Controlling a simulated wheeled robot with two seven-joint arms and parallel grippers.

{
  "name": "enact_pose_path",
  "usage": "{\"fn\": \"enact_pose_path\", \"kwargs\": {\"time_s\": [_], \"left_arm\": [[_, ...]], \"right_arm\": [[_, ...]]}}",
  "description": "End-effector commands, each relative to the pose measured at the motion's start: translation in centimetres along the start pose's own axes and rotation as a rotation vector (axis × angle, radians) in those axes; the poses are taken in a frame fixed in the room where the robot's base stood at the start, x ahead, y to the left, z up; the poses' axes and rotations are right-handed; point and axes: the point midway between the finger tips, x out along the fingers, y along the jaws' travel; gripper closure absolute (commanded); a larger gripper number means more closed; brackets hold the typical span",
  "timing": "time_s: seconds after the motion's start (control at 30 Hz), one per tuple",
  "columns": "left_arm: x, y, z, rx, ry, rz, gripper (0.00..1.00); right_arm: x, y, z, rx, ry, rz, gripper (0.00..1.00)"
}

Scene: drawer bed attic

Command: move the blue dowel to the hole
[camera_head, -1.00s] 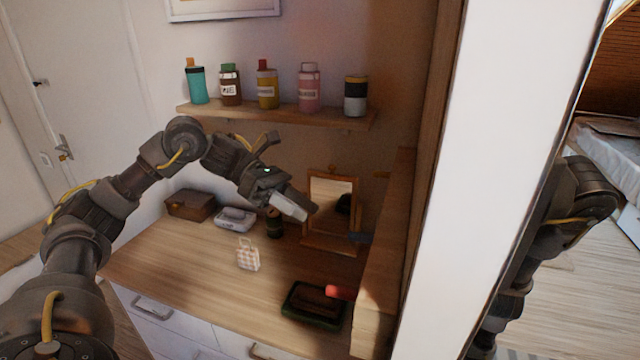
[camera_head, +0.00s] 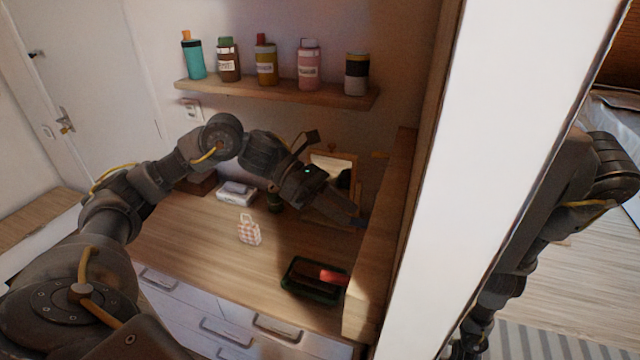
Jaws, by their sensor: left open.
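My left gripper (camera_head: 345,213) reaches in over the back right of the desk, beside the wooden side panel (camera_head: 385,230) and in front of the small framed mirror (camera_head: 345,162). It is open; its fingers are dark and partly shaded, and I see nothing clearly between them. I cannot make out the blue dowel, which seems hidden behind the gripper near the panel. A red dowel (camera_head: 333,277) shows lower down by the panel, above a dark green tray (camera_head: 300,288). I cannot make out the hole.
A checkered bag (camera_head: 249,231) stands mid-desk (camera_head: 200,245), with a grey box (camera_head: 236,193) behind it. Several bottles stand on the wall shelf (camera_head: 280,92). A tall white panel (camera_head: 490,140) stands between my arms. The desk's left front is clear.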

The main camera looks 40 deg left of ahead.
Motion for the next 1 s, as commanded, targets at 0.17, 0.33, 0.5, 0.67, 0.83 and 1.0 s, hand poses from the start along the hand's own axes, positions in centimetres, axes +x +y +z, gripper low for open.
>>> {"fn": "enact_pose_path", "kwargs": {"time_s": [0.17, 0.33, 0.5, 0.67, 0.83, 1.0], "left_arm": [[1.6, -0.1, 0.2, 0.001, -0.001, -0.003, 0.59], [2.0, 0.0, 0.0, 0.002, 0.0, -0.001, 0.59], [2.0, 0.0, 0.0, 0.001, 0.0, -0.001, 0.59], [2.0, 0.0, 0.0, 0.001, 0.0, -0.001, 0.79], [1.9, 0.0, 0.0, 0.001, 0.0, -0.001, 1.0], [1.9, 0.0, 0.0, 0.001, 0.0, -0.001, 1.0]], "right_arm": [[-0.9, 0.1, 0.1, -0.001, -0.003, 0.001, 0.64], [-1.0, 0.1, 0.6, -0.001, -0.008, 0.0, 0.64], [-1.0, 0.0, 0.6, -0.001, -0.01, 0.0, 0.64], [-1.0, 0.0, 0.6, -0.001, -0.01, 0.0, 0.64], [-1.0, -0.1, 0.6, 0.0, -0.01, -0.002, 0.64], [-1.0, -0.4, 0.6, 0.001, -0.009, -0.004, 0.64]]}}
